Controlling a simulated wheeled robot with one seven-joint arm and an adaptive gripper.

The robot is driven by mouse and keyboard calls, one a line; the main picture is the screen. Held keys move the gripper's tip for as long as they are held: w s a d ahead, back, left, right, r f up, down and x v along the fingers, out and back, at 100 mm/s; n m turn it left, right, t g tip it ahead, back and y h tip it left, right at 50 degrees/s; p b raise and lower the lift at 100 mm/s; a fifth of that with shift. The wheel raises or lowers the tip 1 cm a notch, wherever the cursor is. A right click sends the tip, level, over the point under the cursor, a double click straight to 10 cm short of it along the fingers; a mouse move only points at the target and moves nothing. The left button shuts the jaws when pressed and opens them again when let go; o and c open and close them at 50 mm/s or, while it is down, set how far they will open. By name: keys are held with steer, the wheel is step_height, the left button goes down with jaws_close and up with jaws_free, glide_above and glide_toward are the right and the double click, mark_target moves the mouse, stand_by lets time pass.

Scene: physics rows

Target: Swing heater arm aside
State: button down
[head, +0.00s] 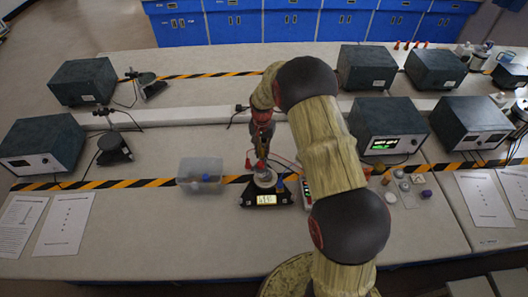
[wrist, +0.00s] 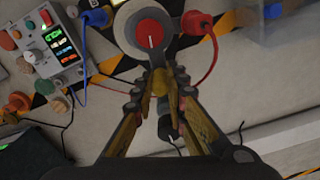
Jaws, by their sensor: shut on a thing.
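A dark end piece (wrist: 166,128) shows between the fingers. A red plug (wrist: 197,22) with a red lead sits beside the round unit, and a blue plug (wrist: 97,17) is on its other side. In the head view, my gripper (head: 262,150) reaches down just behind a black base with a lit display (head: 266,199).
A clear bin (head: 200,175) stands left of the base. A handheld panel with coloured displays (head: 306,188) is close on its right; it also shows in the wrist view (wrist: 57,45). A striped tape line (head: 110,184) crosses the bench. Grey power boxes (head: 388,130) stand around.

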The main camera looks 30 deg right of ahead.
steer(key=w+a+m+b, duration=0.2)
steer(key=w+m, duration=0.3)
steer(key=m, duration=0.7)
steer(key=shift+w+a+m, duration=0.3)
steer(key=shift+w+m, duration=0.05)
steer(key=shift+m, duration=0.05)
stand_by(0.8)
steer(key=shift+w+r, duration=0.1)
stand_by(0.6)
steer(key=c, duration=1.8)
jaws_free()
steer(key=shift+o, duration=0.2)
step_height(320, 180, up, 12)
